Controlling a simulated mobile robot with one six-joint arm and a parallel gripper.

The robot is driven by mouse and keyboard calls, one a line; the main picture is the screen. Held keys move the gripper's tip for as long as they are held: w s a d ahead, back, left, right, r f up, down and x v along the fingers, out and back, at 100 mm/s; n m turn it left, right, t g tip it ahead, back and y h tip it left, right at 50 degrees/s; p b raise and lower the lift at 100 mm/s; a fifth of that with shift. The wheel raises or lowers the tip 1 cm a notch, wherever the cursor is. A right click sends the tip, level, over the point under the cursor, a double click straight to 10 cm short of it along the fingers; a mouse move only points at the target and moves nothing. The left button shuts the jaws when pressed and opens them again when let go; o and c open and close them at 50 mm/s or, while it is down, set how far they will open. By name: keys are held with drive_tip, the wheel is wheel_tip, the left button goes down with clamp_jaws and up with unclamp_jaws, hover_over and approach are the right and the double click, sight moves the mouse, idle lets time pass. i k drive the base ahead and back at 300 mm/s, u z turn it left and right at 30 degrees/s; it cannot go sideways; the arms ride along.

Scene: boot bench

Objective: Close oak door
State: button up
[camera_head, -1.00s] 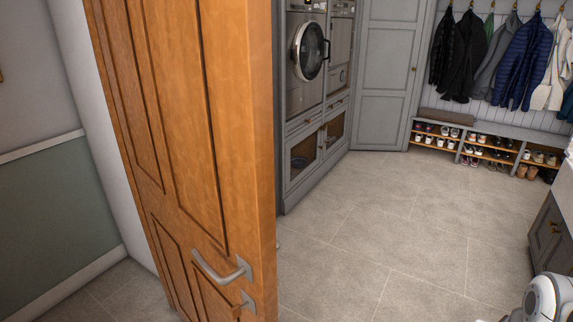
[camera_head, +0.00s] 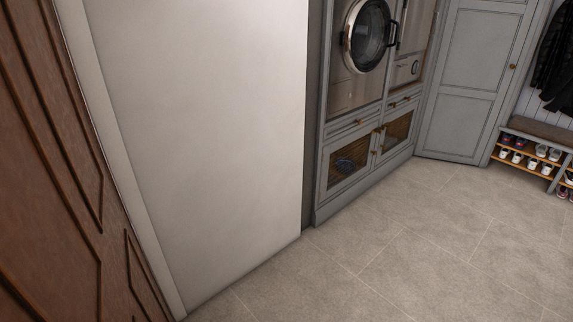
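The oak door (camera_head: 50,150) fills the left edge of the head view. It is a dark brown panelled surface, seen at a steep angle and cut off by the picture's edge. Its right edge meets or overlaps a pale frame strip (camera_head: 105,130). I cannot tell whether the door sits fully in its frame. Its handle is out of view. My gripper is not in view.
A plain white wall (camera_head: 210,120) stands right of the door. Beyond it are grey cabinets (camera_head: 345,160) with a front-loading machine (camera_head: 368,36), a tall grey door (camera_head: 470,85) and a shoe bench (camera_head: 530,155). The tiled floor (camera_head: 420,250) is clear.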

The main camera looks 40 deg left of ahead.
sight(70, 252)
drive_tip(key=i, duration=0.5)
drive_tip(key=u, duration=3.3)
drive_tip(key=k, duration=0.8)
drive_tip(key=z, duration=0.05)
drive_tip(key=i, duration=0.8)
drive_tip(key=u, duration=0.1)
